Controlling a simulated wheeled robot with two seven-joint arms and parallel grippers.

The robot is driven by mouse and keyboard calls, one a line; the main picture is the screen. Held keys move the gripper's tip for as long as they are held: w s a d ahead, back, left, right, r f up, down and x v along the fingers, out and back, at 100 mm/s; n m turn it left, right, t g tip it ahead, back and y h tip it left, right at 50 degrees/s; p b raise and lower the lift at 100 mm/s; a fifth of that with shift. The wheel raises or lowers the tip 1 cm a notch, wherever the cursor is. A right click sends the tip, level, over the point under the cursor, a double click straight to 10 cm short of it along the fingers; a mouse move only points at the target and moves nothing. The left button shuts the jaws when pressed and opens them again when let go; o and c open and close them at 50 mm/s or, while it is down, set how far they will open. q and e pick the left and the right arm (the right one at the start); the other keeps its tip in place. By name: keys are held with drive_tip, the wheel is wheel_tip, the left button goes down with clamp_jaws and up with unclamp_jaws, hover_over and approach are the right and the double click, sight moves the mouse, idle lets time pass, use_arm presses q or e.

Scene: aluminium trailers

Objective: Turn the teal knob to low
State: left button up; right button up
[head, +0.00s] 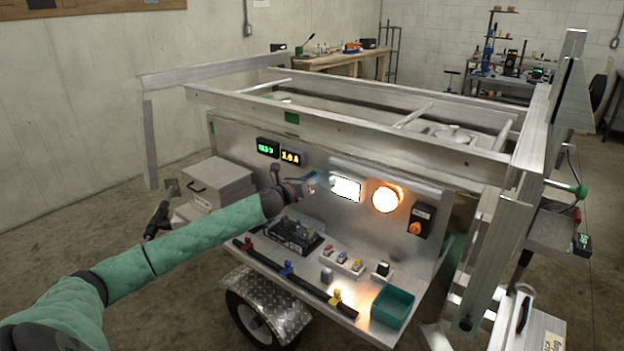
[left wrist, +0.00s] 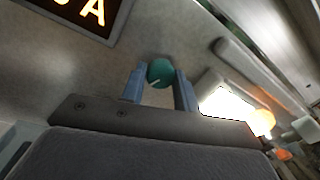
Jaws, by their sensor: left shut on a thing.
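The teal knob (left wrist: 160,72) is a small round knob on the trailer's upright metal panel. It shows in the left wrist view between the two blue fingers of my left gripper (left wrist: 158,84). The gripper is shut on it. A short pale mark shows on the knob's lower part; no scale or "low" label can be read. In the head view, my left gripper (head: 309,183) reaches the panel just left of a bright white lamp, and it mostly hides the knob. My right gripper is not in view.
The panel carries green and amber displays (head: 291,156), a lit white rectangular lamp (head: 345,188), a round orange lamp (head: 385,198) and a switch box (head: 421,219). Below, a metal shelf holds several small clamps, blocks and a green bin (head: 392,306). Aluminium rails (head: 340,127) run above the panel.

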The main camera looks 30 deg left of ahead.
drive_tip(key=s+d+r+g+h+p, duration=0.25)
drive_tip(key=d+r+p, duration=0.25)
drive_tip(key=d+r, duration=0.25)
use_arm(q)
drive_tip(key=m+y+p, duration=0.1)
drive_tip(key=m+p, duration=0.3)
drive_tip(key=m, duration=1)
drive_tip(key=m+g+y+p, duration=0.1)
drive_tip(key=m+p, duration=0.4)
drive_tip(key=m, duration=1)
drive_tip(key=shift+d, duration=0.15)
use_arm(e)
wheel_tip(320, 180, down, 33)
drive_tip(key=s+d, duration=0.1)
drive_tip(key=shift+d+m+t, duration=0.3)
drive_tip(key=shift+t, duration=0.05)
